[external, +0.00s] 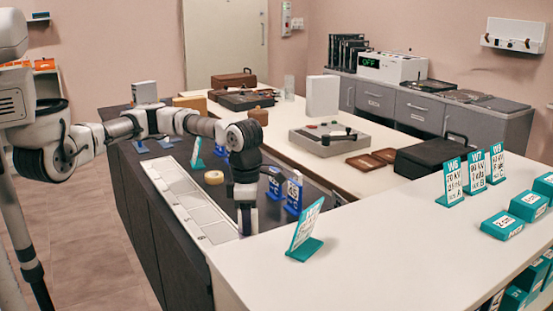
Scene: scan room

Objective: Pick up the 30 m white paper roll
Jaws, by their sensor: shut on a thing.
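My gripper (247,222) points down at the right end of the dark worktop, close to the pale strip of squares. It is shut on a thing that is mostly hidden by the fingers. A small pale and blue patch shows at the fingertips, too small to identify for sure as the white paper roll. I cannot read any 30 m marking.
Blue number stands (293,195) are close to the right of my gripper. A teal sign (305,232) stands on the white counter (400,245) in front. A pale strip with square cells (195,205) runs along the worktop's left edge. A grey device (325,140) sits behind.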

